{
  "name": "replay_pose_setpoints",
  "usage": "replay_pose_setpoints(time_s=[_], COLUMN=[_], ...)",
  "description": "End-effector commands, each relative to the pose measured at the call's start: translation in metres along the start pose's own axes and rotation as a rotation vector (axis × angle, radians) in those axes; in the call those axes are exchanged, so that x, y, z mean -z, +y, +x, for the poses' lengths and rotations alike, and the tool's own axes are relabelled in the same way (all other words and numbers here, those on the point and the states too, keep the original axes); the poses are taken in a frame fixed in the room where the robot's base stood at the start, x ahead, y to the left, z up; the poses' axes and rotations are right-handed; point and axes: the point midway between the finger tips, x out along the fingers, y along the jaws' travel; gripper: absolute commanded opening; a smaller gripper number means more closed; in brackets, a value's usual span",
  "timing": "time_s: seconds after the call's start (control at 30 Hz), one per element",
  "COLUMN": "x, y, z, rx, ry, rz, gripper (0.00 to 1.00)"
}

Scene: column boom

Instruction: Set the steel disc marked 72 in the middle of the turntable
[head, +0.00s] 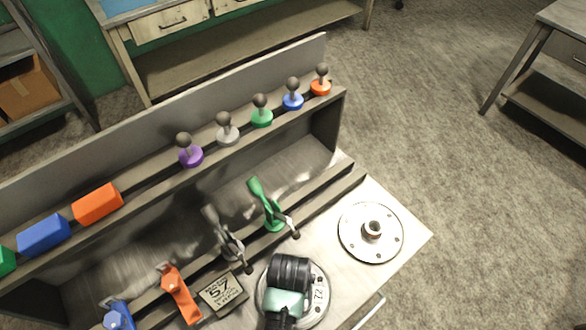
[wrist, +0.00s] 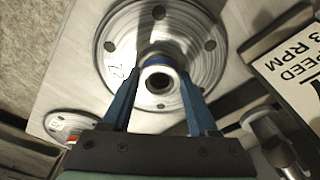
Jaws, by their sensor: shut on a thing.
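The steel disc marked 72 (head: 320,296) is at the bottom of the head view, partly covered by my arm. In the wrist view the disc (wrist: 120,50) shows its 72, several holes and a central hub with a blue ring (wrist: 158,60). My gripper (wrist: 160,85) is shut on that hub, one finger on each side. Whether the disc rests on something or hangs just above it is hard to tell. A second round steel plate (head: 352,237) with a red-ringed hub lies to its right on the bench top. I cannot tell for sure which part is the turntable.
A speed sign (head: 222,293) stands left of the disc; it is close by in the wrist view (wrist: 295,65). Green (head: 268,208), grey (head: 222,238) and orange (head: 178,293) clamps line the rail behind. A shelf with coloured knobs (head: 262,112) rises beyond. Bare bench top (head: 412,232) lies at right.

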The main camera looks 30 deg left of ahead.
Motion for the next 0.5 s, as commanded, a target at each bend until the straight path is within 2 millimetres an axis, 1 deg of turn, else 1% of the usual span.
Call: replay_pose_setpoints(time_s=[0.07,0.1,0.17,0.2,0.27,0.5], x=[0.0022,-0.0005,-0.0003,-0.0003,-0.0003,-0.0003], y=[0.0001,0.0001,0.0001,0.0001,0.0001,0.0001], z=[0.0002,0.0028,0.0022,0.0021,0.0021,0.0019], rx=[0.000,0.000,0.000,0.000,0.000,0.000], ry=[0.006,-0.001,0.000,0.000,0.000,0.000], rz=[0.000,0.000,0.000,0.000,0.000,0.000], gripper=[0.00,0.62,0.72,0.80,0.90,0.90])
